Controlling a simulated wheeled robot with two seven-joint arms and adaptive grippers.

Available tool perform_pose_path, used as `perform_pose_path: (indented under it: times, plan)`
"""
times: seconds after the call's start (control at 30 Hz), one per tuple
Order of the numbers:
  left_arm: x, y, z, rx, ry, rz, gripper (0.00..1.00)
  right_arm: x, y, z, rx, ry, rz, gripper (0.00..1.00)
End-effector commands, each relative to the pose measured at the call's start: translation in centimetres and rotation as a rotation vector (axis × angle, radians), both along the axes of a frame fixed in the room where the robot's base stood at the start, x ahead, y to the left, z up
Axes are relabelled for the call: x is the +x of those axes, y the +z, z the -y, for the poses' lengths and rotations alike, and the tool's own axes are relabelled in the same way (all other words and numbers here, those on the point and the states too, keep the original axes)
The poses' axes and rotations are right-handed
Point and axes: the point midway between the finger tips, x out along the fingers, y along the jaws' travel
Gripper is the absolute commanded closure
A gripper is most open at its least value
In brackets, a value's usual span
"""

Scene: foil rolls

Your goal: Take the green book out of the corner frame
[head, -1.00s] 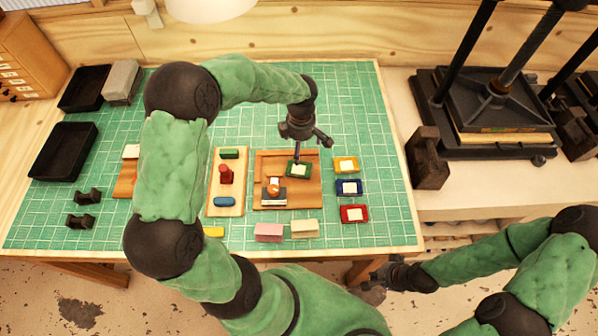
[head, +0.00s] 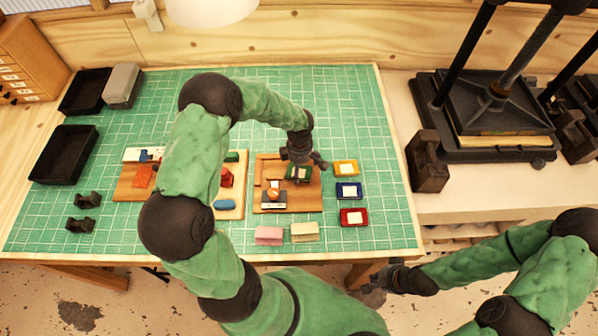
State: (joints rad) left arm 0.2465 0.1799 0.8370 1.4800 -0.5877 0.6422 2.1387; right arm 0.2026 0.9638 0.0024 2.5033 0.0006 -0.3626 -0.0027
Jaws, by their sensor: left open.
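The small green book (head: 304,174) with a pale label lies at the upper right of the brown wooden corner frame (head: 312,199). My left gripper (head: 298,175) points down right over the book, its fingers open and hiding part of it. I cannot tell whether the fingers touch the book.
Pink (head: 268,235) and cream (head: 305,232) blocks lie in front. The mat's right edge is clear.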

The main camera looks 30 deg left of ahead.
Motion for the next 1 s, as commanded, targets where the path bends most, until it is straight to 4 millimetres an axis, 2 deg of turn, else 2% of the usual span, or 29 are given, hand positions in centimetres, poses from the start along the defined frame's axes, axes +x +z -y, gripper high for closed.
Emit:
perform_pose_path:
  times: [0.17, 0.37, 0.77, 1.0]
  plan:
    - [0.0, 0.0, 0.0, 0.000, 0.000, 0.001, 0.00, 0.0, 0.0, 0.0, 0.000, 0.000, 0.000, 1.00]
    - [0.0, 0.0, 0.0, 0.000, 0.000, 0.001, 0.53, 0.0, 0.0, 0.0, 0.000, 0.000, 0.000, 1.00]
    - [0.0, 0.2, 0.0, 0.000, 0.000, 0.000, 0.54, 0.0, 0.1, 0.0, 0.000, 0.000, 0.000, 1.00]
    - [0.1, 2.5, -0.1, 0.001, 0.001, 0.004, 0.54, 0.0, 0.5, 0.0, 0.000, 0.000, 0.000, 1.00]
